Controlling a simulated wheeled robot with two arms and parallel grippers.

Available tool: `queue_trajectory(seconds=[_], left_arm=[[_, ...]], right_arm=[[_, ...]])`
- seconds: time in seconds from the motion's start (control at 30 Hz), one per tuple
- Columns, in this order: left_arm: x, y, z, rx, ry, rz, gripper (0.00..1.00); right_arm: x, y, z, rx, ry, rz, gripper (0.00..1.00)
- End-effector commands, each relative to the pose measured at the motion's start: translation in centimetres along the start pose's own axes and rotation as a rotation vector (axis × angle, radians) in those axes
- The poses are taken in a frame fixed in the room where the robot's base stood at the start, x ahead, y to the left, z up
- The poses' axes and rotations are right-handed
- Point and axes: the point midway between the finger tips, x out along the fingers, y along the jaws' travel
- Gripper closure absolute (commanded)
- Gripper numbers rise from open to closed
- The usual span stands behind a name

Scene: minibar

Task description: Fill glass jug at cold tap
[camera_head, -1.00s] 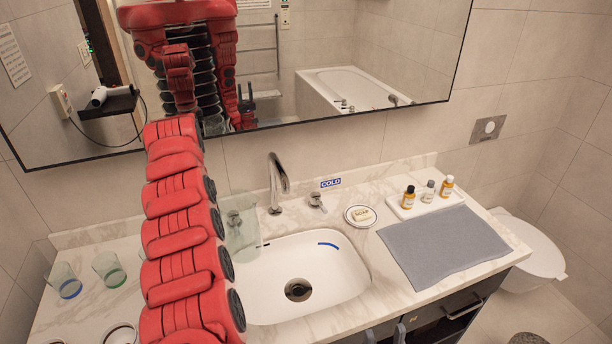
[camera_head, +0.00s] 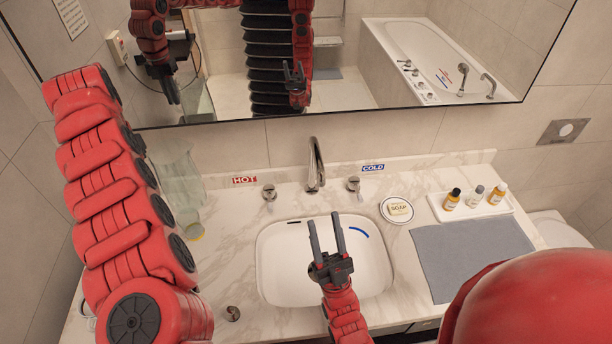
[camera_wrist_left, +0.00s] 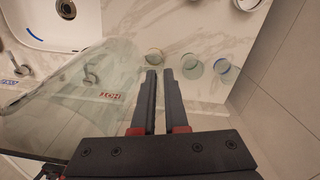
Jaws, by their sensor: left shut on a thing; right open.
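The clear glass jug (camera_head: 178,178) is at the left in the head view, in front of the wall and partly behind my left arm. It also fills the left of the left wrist view (camera_wrist_left: 85,100). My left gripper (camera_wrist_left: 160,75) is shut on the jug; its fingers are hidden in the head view. The faucet spout (camera_head: 316,165) stands behind the white sink (camera_head: 280,265). The cold tap handle (camera_head: 354,188) is right of the spout, near the blue COLD label (camera_head: 373,168). My right gripper (camera_head: 323,228) is open and empty over the sink.
The hot tap handle (camera_head: 269,195) and red HOT label (camera_head: 244,180) are left of the spout. A soap dish (camera_head: 397,209), a tray with small bottles (camera_head: 470,206) and a grey mat (camera_head: 455,260) are at the right. Several glasses (camera_wrist_left: 191,66) stand on the counter.

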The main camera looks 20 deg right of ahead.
Motion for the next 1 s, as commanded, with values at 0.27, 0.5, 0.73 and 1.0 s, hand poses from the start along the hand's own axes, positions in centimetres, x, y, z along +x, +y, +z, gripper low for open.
queue_trajectory(seconds=[0.27,0.5,0.73,1.0], left_arm=[[-2.4,0.1,0.0,0.0,0.001,0.001,1.0],[-2.6,0.1,0.0,0.0,0.001,0.0,1.0],[-2.6,0.1,0.0,0.0,0.001,0.0,1.0],[-2.6,0.1,0.0,0.0,0.001,0.0,1.0]], right_arm=[[-1.0,3.6,8.8,0.018,-0.298,0.025,0.52],[-7.7,10.4,18.6,0.03,-0.661,0.126,0.52],[-15.2,17.7,23.6,0.032,-0.939,0.281,0.52],[-19.5,21.5,24.8,0.032,-1.067,0.385,0.52]])
